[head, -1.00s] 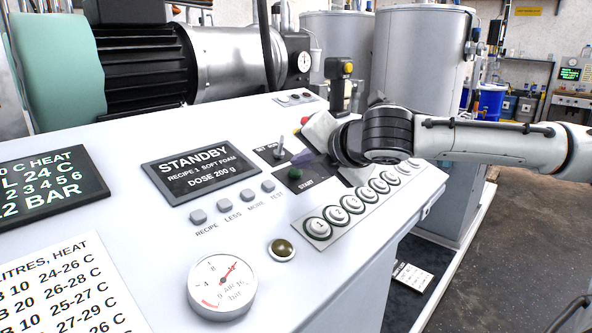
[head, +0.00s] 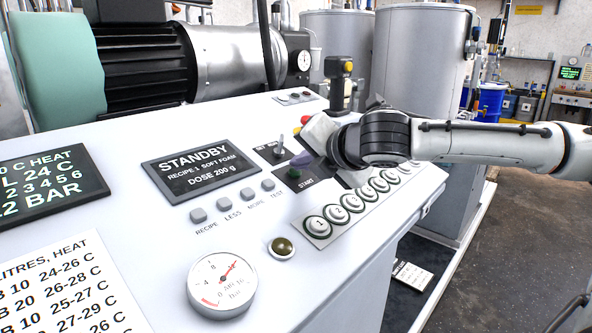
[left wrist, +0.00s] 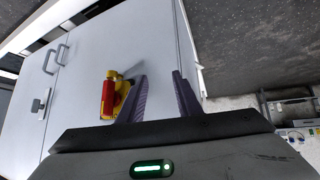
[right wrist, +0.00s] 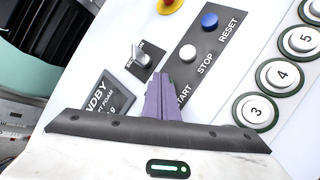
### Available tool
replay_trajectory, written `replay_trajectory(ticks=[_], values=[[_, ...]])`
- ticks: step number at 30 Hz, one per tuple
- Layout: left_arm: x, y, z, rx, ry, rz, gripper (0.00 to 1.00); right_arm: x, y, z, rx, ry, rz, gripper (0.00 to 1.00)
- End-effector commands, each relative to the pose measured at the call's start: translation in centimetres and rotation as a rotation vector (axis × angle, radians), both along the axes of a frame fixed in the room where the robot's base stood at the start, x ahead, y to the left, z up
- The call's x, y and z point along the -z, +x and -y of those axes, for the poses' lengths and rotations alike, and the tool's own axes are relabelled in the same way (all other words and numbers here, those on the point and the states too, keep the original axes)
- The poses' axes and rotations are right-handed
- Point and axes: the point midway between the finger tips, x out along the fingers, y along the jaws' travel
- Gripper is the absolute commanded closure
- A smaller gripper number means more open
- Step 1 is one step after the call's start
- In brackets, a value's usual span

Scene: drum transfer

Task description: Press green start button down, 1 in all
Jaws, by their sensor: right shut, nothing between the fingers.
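The green start button (head: 293,173) shows on a dark plate marked START on the sloping panel in the head view. My right gripper (head: 302,160) has its purple fingers together, just behind the button and very close to it. I cannot tell whether they touch it. In the right wrist view my right gripper (right wrist: 158,80) is shut and empty, its tips beside the START label; the button is hidden behind the fingers. The display (head: 200,166) reads STANDBY. My left gripper (left wrist: 160,82) is open and empty in the left wrist view, away from the panel top.
White stop (right wrist: 187,52) and blue reset (right wrist: 209,20) buttons share the dark plate. A selector switch (right wrist: 141,56) and numbered buttons (head: 318,227) lie close by. A red and yellow switch (left wrist: 110,95) is near my left gripper's finger. A gauge (head: 222,285) sits at the front.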

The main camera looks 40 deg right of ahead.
Motion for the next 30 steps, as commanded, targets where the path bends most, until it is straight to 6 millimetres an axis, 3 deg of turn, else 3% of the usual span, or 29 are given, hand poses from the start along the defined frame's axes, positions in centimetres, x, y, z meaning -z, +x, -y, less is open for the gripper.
replay_trajectory(ticks=[14, 30], values=[[0.0, 0.0, 0.0, 0.0, 0.0, -0.001, 0.69, 0.2, 0.0, 0.0, 0.0, 0.0, -0.002, 1.0], [-2.0, -0.1, 0.0, 0.0, 0.0, -0.002, 0.69, -1.4, -0.5, 0.0, 0.0, -0.001, -0.001, 1.0]])
